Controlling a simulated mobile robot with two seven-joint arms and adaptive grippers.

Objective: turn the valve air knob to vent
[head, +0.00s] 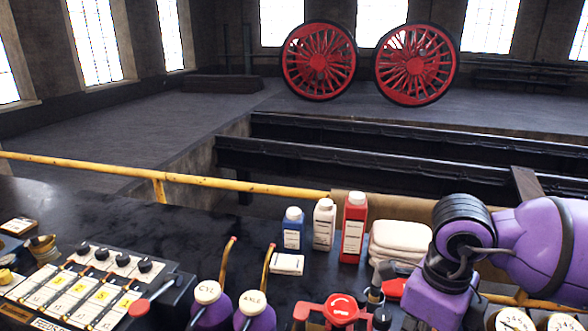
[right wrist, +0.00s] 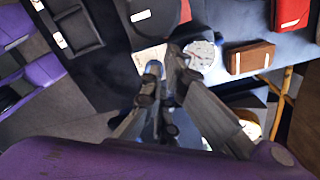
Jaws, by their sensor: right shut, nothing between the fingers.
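I cannot tell for sure which part is the valve air knob. In the head view a black panel (head: 165,277) at the lower left carries several small black knobs (head: 145,265) and a red-ended lever (head: 139,307). A red fitting with a round red cap (head: 340,307) stands at the bottom centre. My right arm comes in from the right; its gripper is not clear there. In the right wrist view my right gripper (right wrist: 168,72) is shut and empty, its tips over or near a pale round disc (right wrist: 203,55) and a white card (right wrist: 150,59). My left gripper is not in view.
Blue (head: 292,232), white (head: 324,226) and red (head: 353,228) bottles stand mid-bench beside folded white cloths (head: 400,238). A yellow rail (head: 240,186) runs behind. A brown box (right wrist: 250,57) shows in the wrist view.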

